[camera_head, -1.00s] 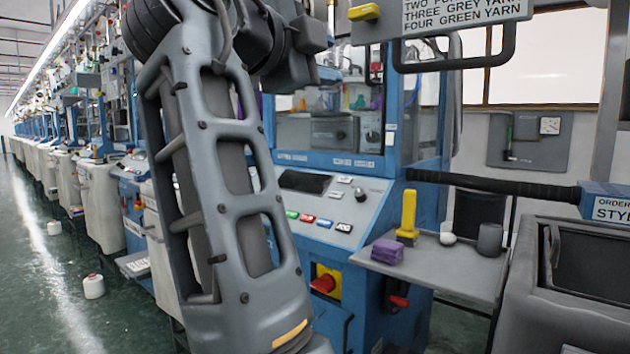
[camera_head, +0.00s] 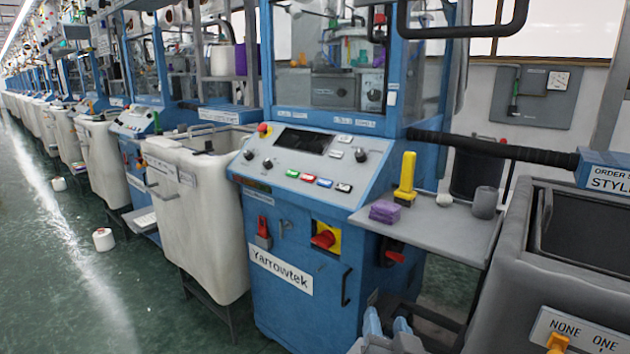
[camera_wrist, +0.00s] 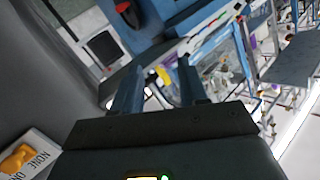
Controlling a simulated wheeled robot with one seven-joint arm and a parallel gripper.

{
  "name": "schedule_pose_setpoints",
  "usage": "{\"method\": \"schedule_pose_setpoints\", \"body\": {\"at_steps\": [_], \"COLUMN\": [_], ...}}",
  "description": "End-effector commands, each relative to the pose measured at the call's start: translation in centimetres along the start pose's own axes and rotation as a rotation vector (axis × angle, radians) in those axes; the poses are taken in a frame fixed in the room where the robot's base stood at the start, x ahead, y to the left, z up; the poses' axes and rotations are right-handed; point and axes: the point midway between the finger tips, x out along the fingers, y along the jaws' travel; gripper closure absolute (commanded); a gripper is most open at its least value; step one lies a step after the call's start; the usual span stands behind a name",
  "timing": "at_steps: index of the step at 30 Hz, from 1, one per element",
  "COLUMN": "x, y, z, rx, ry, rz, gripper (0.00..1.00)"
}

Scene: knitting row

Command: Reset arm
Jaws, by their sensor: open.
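My gripper (camera_head: 388,326) shows at the bottom of the head view, low in front of the blue knitting machine (camera_head: 290,240). Its two blue fingers are apart, with nothing between them. In the wrist view my gripper (camera_wrist: 158,88) is open and empty, its fingers reaching toward the machine and the small shelf. Most of my arm is out of the head view.
The side shelf (camera_head: 440,226) carries a yellow tool (camera_head: 405,180), a purple block (camera_head: 385,211) and a grey cup (camera_head: 485,202). A grey bin (camera_head: 570,270) stands at the right, a white bin (camera_head: 190,215) at the left. A yarn cone (camera_head: 103,239) lies on the open green floor (camera_head: 60,300).

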Motion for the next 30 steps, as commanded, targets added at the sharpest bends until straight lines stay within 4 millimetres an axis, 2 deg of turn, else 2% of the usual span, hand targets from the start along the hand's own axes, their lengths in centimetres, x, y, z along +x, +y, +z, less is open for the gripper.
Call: {"method": "schedule_pose_setpoints", "body": {"at_steps": [1,6,14,19,23,30], "x": [-1.6,-6.9,-16.1,-22.5,-27.3,-35.3], "y": [1.6,5.3,9.8,11.7,12.7,13.6], "z": [1.2,4.2,6.4,6.2,5.2,1.8], "rx": [-0.027,-0.11,-0.205,-0.25,-0.279,-0.327], "ry": [-0.025,-0.081,-0.136,-0.154,-0.158,-0.149], "rz": [-0.005,-0.048,-0.096,-0.112,-0.114,-0.088], "gripper": [0.57,0.57,0.57,0.57,0.57,0.57]}}
